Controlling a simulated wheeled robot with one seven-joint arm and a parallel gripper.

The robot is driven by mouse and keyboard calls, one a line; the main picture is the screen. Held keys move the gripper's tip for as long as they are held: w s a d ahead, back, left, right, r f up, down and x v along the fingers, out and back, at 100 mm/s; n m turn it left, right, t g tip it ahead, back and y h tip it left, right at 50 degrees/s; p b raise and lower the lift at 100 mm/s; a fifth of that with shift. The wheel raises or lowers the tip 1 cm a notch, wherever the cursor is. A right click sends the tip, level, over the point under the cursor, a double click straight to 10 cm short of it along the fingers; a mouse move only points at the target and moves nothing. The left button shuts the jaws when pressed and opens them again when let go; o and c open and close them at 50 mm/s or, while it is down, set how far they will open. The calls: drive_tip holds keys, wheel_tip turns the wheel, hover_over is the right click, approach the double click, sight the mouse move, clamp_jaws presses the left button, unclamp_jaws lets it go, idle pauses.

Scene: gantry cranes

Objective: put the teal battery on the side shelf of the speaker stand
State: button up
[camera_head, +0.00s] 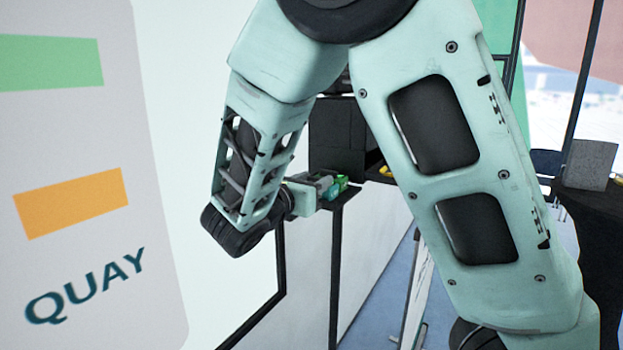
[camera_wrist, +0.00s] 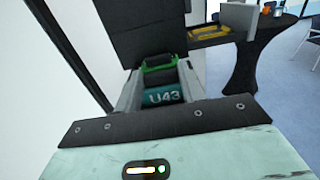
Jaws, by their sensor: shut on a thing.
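My gripper (camera_wrist: 158,80) is shut on the teal battery (camera_wrist: 165,97), which is marked U43 and has a green handle-like part on top. In the head view my gripper (camera_head: 318,187) and the battery's green part (camera_head: 341,183) are small, beyond my forearm. The dark speaker stand (camera_head: 335,135) is just behind them; its dark box also fills the top of the wrist view (camera_wrist: 138,28). A narrow dark side shelf (camera_wrist: 222,39) juts to the right from it. I cannot tell whether the battery touches any surface.
A yellow item (camera_wrist: 208,32) lies on the shelf near the box. A black-draped round table (camera_head: 592,215) with a grey panel (camera_head: 588,165) stands at the right. A white QUAY sign (camera_head: 90,180) is close on the left. My arm hides much of the middle.

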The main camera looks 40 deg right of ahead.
drive_tip(key=shift+f, duration=0.15)
drive_tip(key=o, duration=1.1)
drive_tip(key=shift+r+b+v, duration=0.15)
drive_tip(key=shift+b+v, duration=1.35)
drive_tip(key=shift+v, duration=1.5)
drive_tip(key=shift+r+b+v, duration=0.15)
drive_tip(key=shift+b+v, duration=1.35)
drive_tip(key=shift+v, duration=1.5)
drive_tip(key=shift+f, duration=0.1)
